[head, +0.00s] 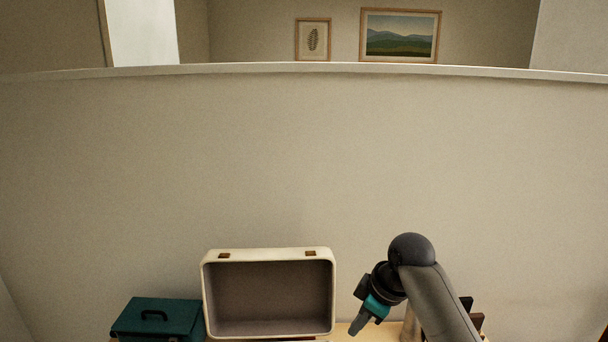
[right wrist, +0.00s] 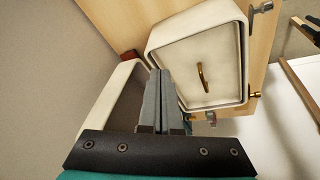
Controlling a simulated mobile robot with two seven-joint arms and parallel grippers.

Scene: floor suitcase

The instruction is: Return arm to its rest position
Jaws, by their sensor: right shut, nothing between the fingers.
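My right gripper (head: 357,327) hangs at the end of my right arm, just right of an open cream suitcase lid (head: 268,254) in the head view. The lid stands upright with a dark lining and two brass latches. In the right wrist view my right gripper (right wrist: 160,72) is shut and empty. Beyond its fingers lies a cream rounded panel with a brass handle (right wrist: 222,72); I cannot tell which part of the suitcase it is. A cream rim (right wrist: 112,88) shows to its left. My left gripper is out of view.
A teal box (head: 180,318) with a handle stands left of the suitcase. A strip of wooden surface (head: 342,334) shows at the bottom. Dark items (head: 475,321) stand partly hidden behind my right arm. A plain wall (head: 200,150) rises behind; framed pictures (head: 400,36) hang beyond it.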

